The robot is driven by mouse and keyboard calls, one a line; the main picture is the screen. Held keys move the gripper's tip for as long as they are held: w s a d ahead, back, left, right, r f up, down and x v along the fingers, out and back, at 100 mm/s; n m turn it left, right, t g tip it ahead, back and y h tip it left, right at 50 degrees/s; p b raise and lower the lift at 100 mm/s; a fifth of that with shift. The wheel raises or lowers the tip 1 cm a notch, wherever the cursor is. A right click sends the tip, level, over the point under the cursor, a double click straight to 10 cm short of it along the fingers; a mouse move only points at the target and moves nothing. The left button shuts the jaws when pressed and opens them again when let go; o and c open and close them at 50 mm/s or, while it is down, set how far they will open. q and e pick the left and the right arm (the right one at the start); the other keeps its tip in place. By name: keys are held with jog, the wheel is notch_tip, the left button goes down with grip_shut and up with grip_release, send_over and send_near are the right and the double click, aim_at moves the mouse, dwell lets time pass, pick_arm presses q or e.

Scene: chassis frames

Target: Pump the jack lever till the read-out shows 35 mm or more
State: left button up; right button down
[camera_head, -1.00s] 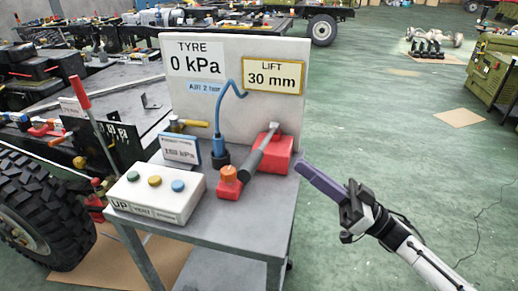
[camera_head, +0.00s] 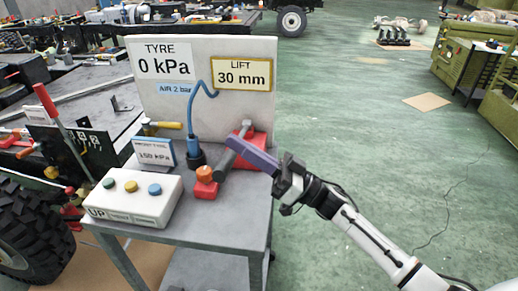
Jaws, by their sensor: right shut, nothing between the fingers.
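The red jack (camera_head: 243,151) stands on the grey cart at the foot of the white panel. Its dark grey lever (camera_head: 221,163) leans down toward the front left, partly hidden behind my right gripper. The lift read-out (camera_head: 240,74) shows 30 mm. My right gripper (camera_head: 233,143) comes in from the right with its long purple fingers shut and nothing between them. Its fingertips are at the lever in the picture; I cannot tell whether they touch it. My left gripper is out of view.
The cart (camera_head: 226,229) also bears a white button box (camera_head: 135,199), a red block with an orange knob (camera_head: 206,182), a blue air fitting (camera_head: 195,153) and a pressure sign (camera_head: 155,154). A large tyre (camera_head: 35,232) stands at left.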

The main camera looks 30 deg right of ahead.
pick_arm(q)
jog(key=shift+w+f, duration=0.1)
pick_arm(e)
jog(key=shift+s+a+f, duration=0.1)
jog(key=shift+a+f, duration=0.1)
jog(key=shift+f, duration=0.55)
jog(key=shift+s+a+f, duration=0.1)
jog(key=shift+a+f, duration=0.05)
jog(key=shift+f, duration=0.6)
